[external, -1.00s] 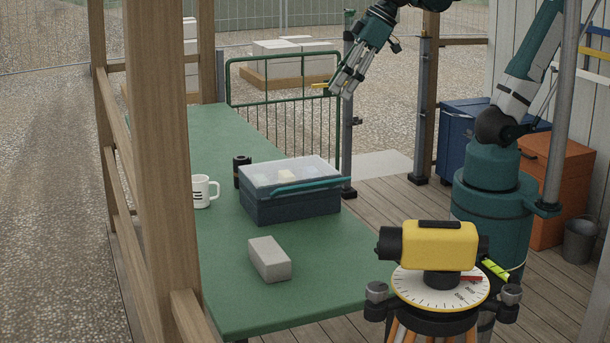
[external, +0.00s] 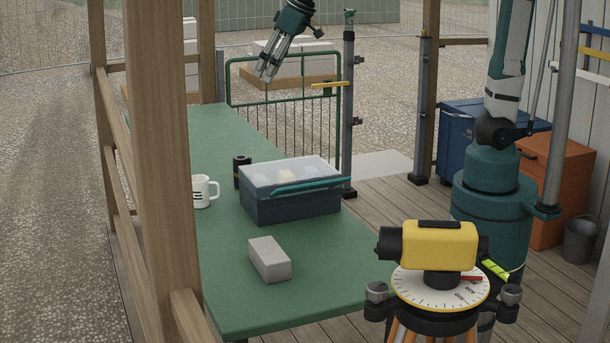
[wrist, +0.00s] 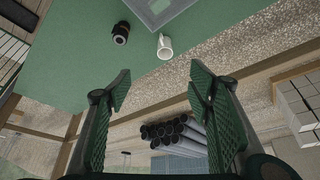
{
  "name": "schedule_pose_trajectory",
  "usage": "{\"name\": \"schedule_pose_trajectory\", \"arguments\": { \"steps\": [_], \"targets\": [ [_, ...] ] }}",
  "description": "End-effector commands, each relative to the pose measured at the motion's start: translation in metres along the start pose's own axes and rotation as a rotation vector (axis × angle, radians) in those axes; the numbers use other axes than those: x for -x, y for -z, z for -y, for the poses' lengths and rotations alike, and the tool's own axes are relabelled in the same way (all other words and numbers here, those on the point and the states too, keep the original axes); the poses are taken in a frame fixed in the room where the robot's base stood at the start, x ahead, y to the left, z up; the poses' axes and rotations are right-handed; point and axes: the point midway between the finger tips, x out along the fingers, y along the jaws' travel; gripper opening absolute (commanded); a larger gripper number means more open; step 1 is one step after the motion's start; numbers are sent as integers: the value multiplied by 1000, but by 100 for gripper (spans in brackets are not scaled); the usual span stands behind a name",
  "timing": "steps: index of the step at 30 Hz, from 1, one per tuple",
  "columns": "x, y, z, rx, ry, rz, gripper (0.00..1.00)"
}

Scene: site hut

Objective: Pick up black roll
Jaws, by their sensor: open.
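The black roll (external: 242,172) stands upright on the green table (external: 290,270), behind the lidded box and to the right of the mug in the external view. In the wrist view the black roll (wrist: 121,33) is at the upper left, beyond the fingers. My gripper (external: 266,76) is raised well above the far end of the table and away from the roll. Its two fingers also show in the wrist view (wrist: 162,88), spread apart with nothing between them.
A blue box (external: 290,200) with a clear lid sits mid-table. A white mug (external: 202,191) is left of the roll, and a grey block (external: 269,260) lies nearer. A wooden post (external: 163,150) crosses the left side. A yellow level instrument (external: 440,246) stands in the foreground.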

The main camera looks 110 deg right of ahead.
Motion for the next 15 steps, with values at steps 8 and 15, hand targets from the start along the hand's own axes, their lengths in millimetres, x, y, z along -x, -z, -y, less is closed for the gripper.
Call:
{"name": "schedule_pose_trajectory", "arguments": {
  "steps": [8, 15],
  "targets": [
    [-41, 53, -49, -109, -57, 23, 52],
    [-76, 90, -96, -198, -103, 41, 52]
  ]
}}
